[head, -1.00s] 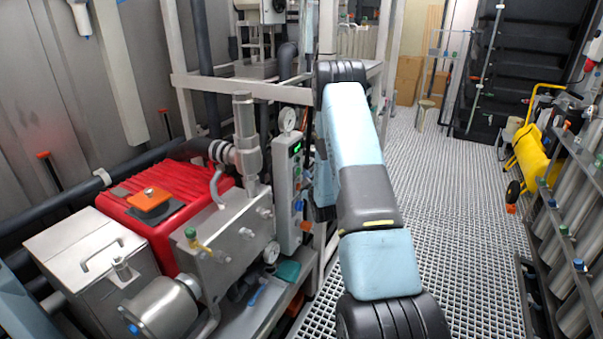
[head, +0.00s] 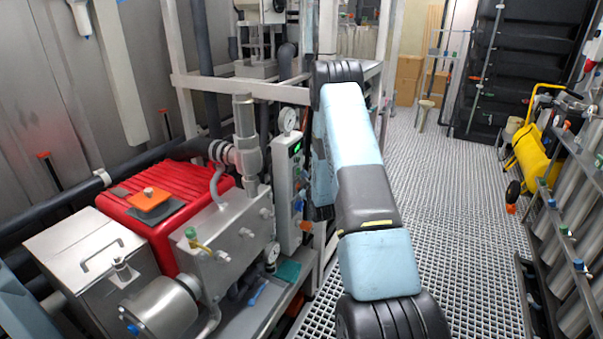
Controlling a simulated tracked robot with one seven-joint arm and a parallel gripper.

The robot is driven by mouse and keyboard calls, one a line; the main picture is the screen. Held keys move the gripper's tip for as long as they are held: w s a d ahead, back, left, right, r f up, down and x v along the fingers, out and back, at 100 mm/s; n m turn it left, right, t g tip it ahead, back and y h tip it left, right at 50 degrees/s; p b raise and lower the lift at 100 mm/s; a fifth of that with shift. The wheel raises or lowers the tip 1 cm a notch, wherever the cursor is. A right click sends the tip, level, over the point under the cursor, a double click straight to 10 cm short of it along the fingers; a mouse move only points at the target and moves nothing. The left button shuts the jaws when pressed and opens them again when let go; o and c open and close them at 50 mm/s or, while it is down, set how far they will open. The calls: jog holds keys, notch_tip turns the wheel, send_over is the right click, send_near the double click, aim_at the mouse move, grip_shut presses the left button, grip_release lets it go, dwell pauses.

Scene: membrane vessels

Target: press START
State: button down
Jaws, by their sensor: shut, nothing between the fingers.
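A narrow upright grey control box (head: 287,195) stands left of my arm, beside the red machine. It has a small green-lit display (head: 297,149) near its top and a column of small coloured buttons below. A blue button (head: 298,206) shows low on its face. The labels are too small to read, so I cannot tell which button is START. My arm rises from the bottom and bends over at the top, with its far part just right of the box. My gripper is hidden behind my arm.
The red machine (head: 190,178), a steel box (head: 90,262) and a pressure gauge (head: 287,119) crowd the left. A metal frame (head: 260,91) stands behind. The grating floor (head: 455,190) is open on the right, bounded by a yellow cart (head: 533,155) and a rack of cylinders (head: 575,225).

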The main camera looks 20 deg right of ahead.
jog(key=shift+w+a, duration=0.15)
jog(key=shift+w, duration=0.05)
jog(key=shift+s, duration=0.15)
dwell(0.5)
jog(key=shift+s+d, duration=0.55)
jog(key=s+d, duration=0.1)
jog(key=s, duration=0.1)
jog(key=s+d, duration=0.2)
dwell(0.6)
dwell(0.5)
